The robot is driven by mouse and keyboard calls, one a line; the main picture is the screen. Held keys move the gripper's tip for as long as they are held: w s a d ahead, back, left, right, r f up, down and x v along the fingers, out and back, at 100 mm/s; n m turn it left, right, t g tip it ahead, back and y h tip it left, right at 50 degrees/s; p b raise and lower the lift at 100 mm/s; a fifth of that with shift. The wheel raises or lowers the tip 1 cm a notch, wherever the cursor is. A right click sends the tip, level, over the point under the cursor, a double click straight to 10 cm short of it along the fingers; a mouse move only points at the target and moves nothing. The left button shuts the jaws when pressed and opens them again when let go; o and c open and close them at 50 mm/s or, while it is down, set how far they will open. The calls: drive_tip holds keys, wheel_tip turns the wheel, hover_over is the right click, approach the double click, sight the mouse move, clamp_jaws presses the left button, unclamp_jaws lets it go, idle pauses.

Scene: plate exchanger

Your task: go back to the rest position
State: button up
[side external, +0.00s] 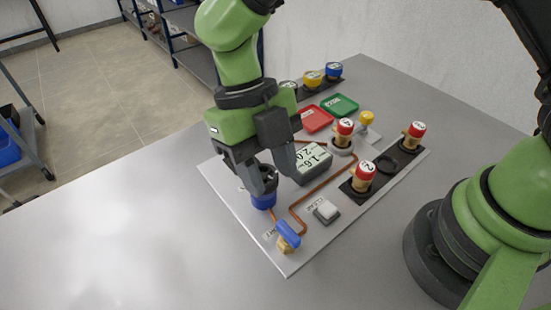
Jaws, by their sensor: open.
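My gripper (268,184) is low over the left part of a light panel (225,176), pointing down, with its jaws open. A blue-banded round part (263,201) is directly below the fingertips. I cannot tell whether the fingers touch it or surround its dark top. A display box reading about 16 (312,163) stands just right of the fingers, partly hidden by them.
A blue-handled brass valve (287,235) and a white push button (326,211) are in front. Red-capped brass fittings (363,176) stand to the right. Red (314,118) and green (340,105) trays lie behind. The table's left front (130,240) is clear.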

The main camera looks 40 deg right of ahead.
drive_tip(key=w+r+m+t+y, duration=0.45)
drive_tip(key=r+m+t, duration=0.2)
drive_tip(key=r, duration=0.25)
drive_tip(key=w+r+m+t+y, duration=0.45)
drive_tip(key=r+m, duration=0.25)
drive_tip(key=r, duration=0.2)
drive_tip(key=w+d+r+m+t+h, duration=0.1)
drive_tip(key=d+r+m+t+h, duration=0.4)
drive_tip(key=d+m, duration=0.4)
drive_tip(key=s+d+r+m+h, duration=0.1)
drive_tip(key=s+d+m+h, duration=0.4)
drive_tip(key=d+m, duration=0.4)
drive_tip(key=s+f+m+g+y, duration=0.1)
drive_tip(key=s+f+m+g, duration=0.1)
drive_tip(key=s, duration=0.5)
drive_tip(key=s+f+m+g+y, duration=0.1)
drive_tip(key=s+f+m+g, duration=0.1)
drive_tip(key=s+f+m, duration=0.2)
drive_tip(key=s+m, duration=0.2)
drive_tip(key=s, duration=0.1)
drive_tip(key=shift+s+a+y, duration=0.15)
drive_tip(key=shift+a+y, duration=0.1)
drive_tip(key=shift+y, duration=0.15)
drive_tip(key=shift+o, duration=0.4)
drive_tip(key=shift+f+m, duration=0.1)
drive_tip(key=shift+m, duration=0.15)
